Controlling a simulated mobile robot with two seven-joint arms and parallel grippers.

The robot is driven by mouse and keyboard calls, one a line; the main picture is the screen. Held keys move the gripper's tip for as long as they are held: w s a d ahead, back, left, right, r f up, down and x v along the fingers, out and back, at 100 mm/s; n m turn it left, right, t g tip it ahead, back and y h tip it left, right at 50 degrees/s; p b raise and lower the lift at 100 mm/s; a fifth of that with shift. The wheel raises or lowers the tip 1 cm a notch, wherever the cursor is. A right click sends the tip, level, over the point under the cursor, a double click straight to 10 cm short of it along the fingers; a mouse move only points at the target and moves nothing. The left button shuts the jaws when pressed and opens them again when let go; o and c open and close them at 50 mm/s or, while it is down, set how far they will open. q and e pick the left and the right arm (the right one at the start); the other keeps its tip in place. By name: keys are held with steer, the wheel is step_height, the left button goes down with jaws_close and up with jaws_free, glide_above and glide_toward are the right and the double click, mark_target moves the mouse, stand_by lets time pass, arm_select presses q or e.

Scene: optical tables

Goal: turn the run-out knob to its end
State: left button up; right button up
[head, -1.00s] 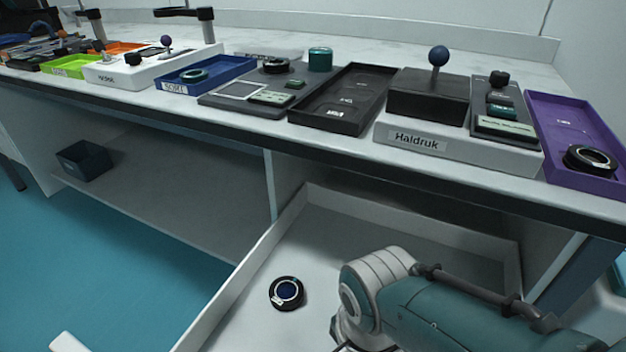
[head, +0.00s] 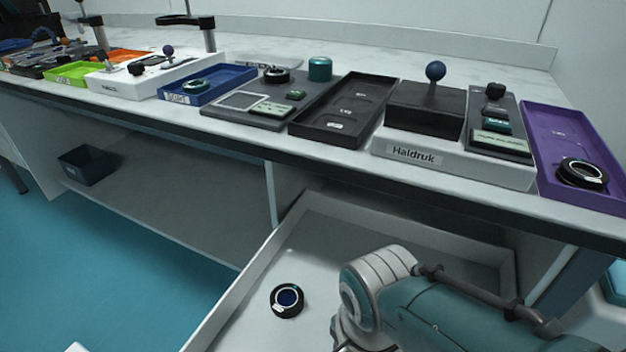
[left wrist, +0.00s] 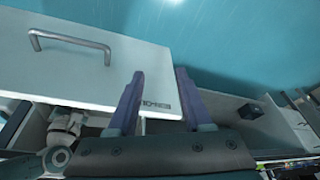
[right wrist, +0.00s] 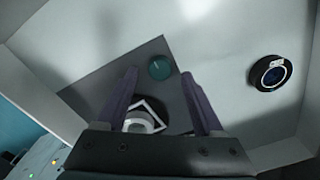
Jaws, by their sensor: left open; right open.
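No knob carries a readable run-out label, so I cannot tell which one it is. In the right wrist view a grey plate (right wrist: 90,91) lies in the open drawer. It bears a round teal part (right wrist: 159,67) and a pale round part with a dark surround (right wrist: 140,122). My right gripper (right wrist: 163,88) is open, its fingers on either side of the pale part in the picture; contact cannot be told. My left gripper (left wrist: 160,75) is open and empty near the drawer front.
The open drawer (head: 255,262) also holds a black ring with a blue centre (head: 287,299). Above it, the bench carries a black tray (head: 372,95), a purple tray (head: 550,125) and a blue tray (head: 235,77). The drawer handle (left wrist: 70,40) shows in the left wrist view.

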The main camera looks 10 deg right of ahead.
step_height(320, 180, up, 8)
steer(key=p, duration=0.5)
steer(key=shift+f, duration=0.1)
steer(key=s+d+r+n+t+p, duration=0.1)
steer(key=s+d+r+n+p, duration=0.3)
steer(key=r+p, duration=0.55)
steer(key=s+d+r+n+t+p, duration=0.15)
steer(key=s+r+n+p, duration=0.35)
steer(key=r, duration=1)
steer(key=s+d+r+n+t+p, duration=0.1)
steer(key=s+d+r+n+p, duration=0.4)
steer(key=r, duration=0.7)
step_height(320, 180, up, 38)
steer(key=w+a+n+p, duration=0.1)
steer(key=p, duration=3.7)
steer(key=shift+w+f, duration=0.25)
steer(key=shift+w, duration=0.1)
